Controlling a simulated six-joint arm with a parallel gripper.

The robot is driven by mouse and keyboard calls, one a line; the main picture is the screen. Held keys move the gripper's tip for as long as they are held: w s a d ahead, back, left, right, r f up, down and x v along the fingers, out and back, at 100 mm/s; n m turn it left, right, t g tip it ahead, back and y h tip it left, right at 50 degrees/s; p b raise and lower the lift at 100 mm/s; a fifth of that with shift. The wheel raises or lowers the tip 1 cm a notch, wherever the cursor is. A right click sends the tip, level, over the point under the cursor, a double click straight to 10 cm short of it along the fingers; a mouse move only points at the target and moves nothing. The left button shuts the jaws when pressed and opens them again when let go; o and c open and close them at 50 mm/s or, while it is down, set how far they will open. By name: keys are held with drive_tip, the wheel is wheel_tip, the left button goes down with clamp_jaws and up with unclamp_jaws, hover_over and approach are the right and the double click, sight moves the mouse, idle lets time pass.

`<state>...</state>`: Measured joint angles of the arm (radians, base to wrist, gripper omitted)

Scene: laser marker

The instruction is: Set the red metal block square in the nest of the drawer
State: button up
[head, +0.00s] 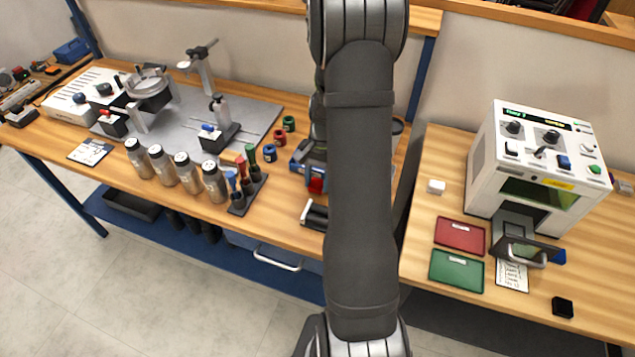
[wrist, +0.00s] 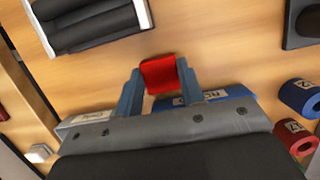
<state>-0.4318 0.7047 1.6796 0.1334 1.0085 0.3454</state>
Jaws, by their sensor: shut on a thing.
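The red metal block (wrist: 160,75) is held between the two blue fingertips of my gripper (wrist: 159,82) in the wrist view. It is over or on the wooden bench top; I cannot tell its exact height. In the head view my arm hides most of the gripper, and a red patch that looks like the block (head: 316,185) shows at the arm's left edge. The drawer (head: 522,249) sticks out from the front of the white laser marker (head: 540,165) on the right bench, its handle toward the front. Its nest is too small to make out.
A red tray (head: 460,235) and a green tray (head: 456,267) lie left of the drawer, with a paper card (head: 512,276) before it. A rack with black rolls (wrist: 90,22) stands close to my gripper. A gap separates the two benches.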

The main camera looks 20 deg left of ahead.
drive_tip(key=shift+f, duration=0.7)
drive_tip(key=shift+f, duration=0.1)
drive_tip(key=o, duration=1)
drive_tip(key=v, duration=1.1)
drive_tip(key=shift+r, duration=0.25)
drive_tip(key=shift+w+r, duration=0.15)
drive_tip(key=shift+r, duration=0.25)
drive_tip(key=shift+c, duration=1.2)
